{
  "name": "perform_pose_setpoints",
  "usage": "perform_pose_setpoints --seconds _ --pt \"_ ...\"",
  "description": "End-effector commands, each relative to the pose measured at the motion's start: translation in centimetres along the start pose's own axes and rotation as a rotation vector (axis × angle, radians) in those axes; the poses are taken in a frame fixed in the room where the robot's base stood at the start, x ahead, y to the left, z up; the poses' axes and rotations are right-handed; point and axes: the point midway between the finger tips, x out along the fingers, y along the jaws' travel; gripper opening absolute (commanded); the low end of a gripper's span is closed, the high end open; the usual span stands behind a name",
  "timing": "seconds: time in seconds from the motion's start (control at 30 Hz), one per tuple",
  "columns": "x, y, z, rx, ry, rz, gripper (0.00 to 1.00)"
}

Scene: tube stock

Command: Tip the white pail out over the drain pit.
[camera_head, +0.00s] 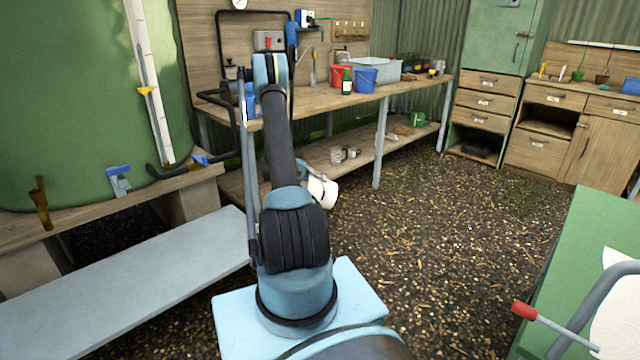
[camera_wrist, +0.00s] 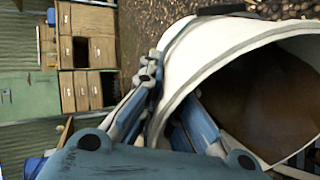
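The white pail (camera_head: 326,194) shows small in the head view, just right of my arm and in front of the bench's lower shelf. It looks tilted and partly hidden by my arm. In the wrist view the pail (camera_wrist: 185,72) fills the right side, its wide mouth showing a brown inside; I cannot tell whether that is contents or shade. My gripper (camera_wrist: 172,92) is shut on the pail's wall at the rim, one finger outside and one inside. In the head view my gripper is mostly hidden. I cannot make out a drain pit.
The wooden bench (camera_head: 420,84) carries a red bucket (camera_head: 341,78), a blue bucket (camera_head: 366,81), a green bottle (camera_head: 347,82) and a grey tub (camera_head: 385,72). A green tank (camera_head: 80,100) stands left, a grey slab (camera_head: 130,280) before it. A green table (camera_head: 570,260) stands right. The gravel between is clear.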

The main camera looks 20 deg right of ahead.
Motion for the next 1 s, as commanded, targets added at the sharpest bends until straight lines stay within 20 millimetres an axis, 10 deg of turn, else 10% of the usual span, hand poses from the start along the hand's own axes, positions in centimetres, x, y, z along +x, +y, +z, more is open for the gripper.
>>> perform_pose_setpoints --seconds 1.0 --pt "-2.4 0.5 0.0 0.000 0.002 0.154 0.00"
